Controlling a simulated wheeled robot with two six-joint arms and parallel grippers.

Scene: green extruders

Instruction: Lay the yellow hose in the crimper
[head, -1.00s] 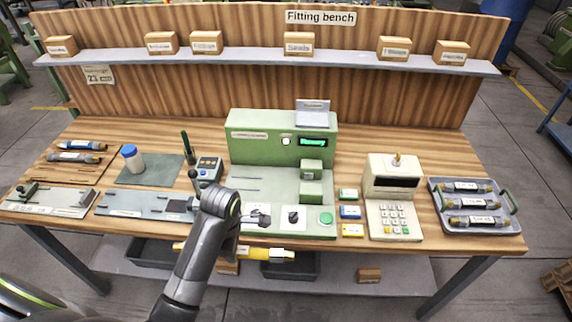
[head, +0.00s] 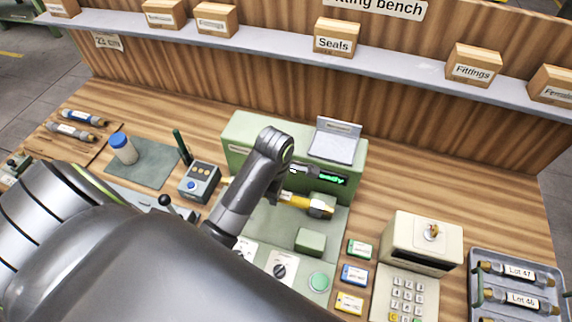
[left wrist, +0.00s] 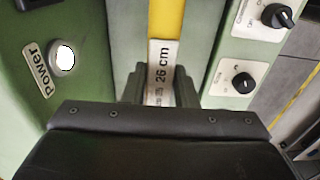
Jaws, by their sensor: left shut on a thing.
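The yellow hose (head: 294,200) is held level over the bed of the green crimper (head: 238,136), in front of its upright back housing. A metal end fitting shows at the hose's right end, by a green block on the bed. My left gripper (head: 296,186) is shut on the hose, its fingers partly hidden by my arm. In the left wrist view the hose (left wrist: 165,22) runs up the picture, its white "26 cm" label between the fingers of my left gripper (left wrist: 160,92). I cannot tell whether the hose touches the bed. My right gripper is not in view.
A control box (head: 199,182) and a blue-capped jar (head: 123,149) stand left of the crimper. Small colored boxes (head: 354,275), a keypad device (head: 420,243) and a grey tray (head: 486,312) with labelled hoses stand right. A shelf (head: 280,44) with boxes runs behind.

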